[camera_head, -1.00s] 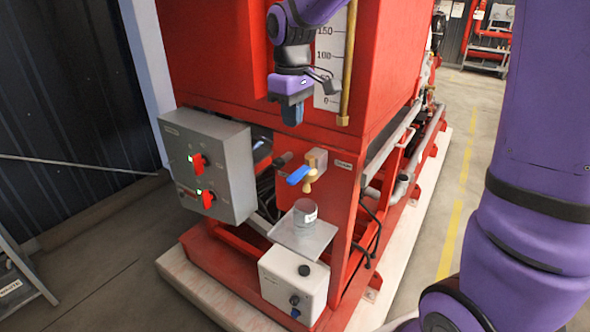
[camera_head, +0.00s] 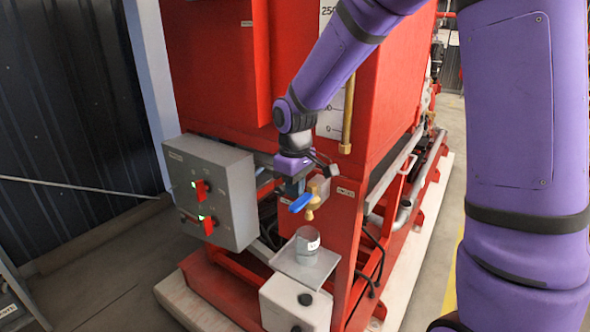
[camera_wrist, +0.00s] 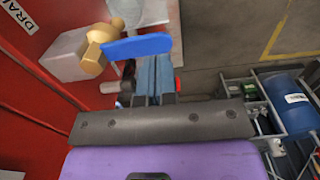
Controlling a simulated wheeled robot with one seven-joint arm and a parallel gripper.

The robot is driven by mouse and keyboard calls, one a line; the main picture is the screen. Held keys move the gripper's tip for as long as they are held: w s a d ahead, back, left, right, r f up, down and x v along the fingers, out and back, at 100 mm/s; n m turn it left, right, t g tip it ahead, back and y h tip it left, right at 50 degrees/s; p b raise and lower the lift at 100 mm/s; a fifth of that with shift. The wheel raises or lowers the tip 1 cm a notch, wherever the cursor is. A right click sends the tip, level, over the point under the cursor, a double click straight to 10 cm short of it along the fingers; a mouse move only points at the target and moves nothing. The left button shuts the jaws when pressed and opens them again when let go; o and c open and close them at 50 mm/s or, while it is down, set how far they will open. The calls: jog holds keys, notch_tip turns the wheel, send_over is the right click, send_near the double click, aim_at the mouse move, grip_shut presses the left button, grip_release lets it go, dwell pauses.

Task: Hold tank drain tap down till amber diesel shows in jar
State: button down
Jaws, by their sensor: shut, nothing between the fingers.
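The brass drain tap (camera_head: 318,191) sticks out of the red tank unit, with its blue lever (camera_head: 300,203) pointing left. In the wrist view the brass tap (camera_wrist: 92,55) and blue lever (camera_wrist: 137,46) show just beyond my fingers. My gripper (camera_head: 293,188) is shut and empty, close above and behind the lever. In the wrist view my gripper (camera_wrist: 155,65) has its fingertips beside the lever; I cannot tell if they touch it. The jar (camera_head: 308,243) stands below the tap spout. It looks grey with a pale label, and no amber shows in it.
The jar stands on a grey metal tray (camera_head: 290,265) above a white box (camera_head: 297,305). A grey control box (camera_head: 212,190) with red switches is to the left. A brass sight tube (camera_head: 347,120) hangs to the right. Red frame rails and hoses lie right of the tap.

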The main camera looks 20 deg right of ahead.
aim_at(295, 207)
jog(key=shift+f, duration=1.5)
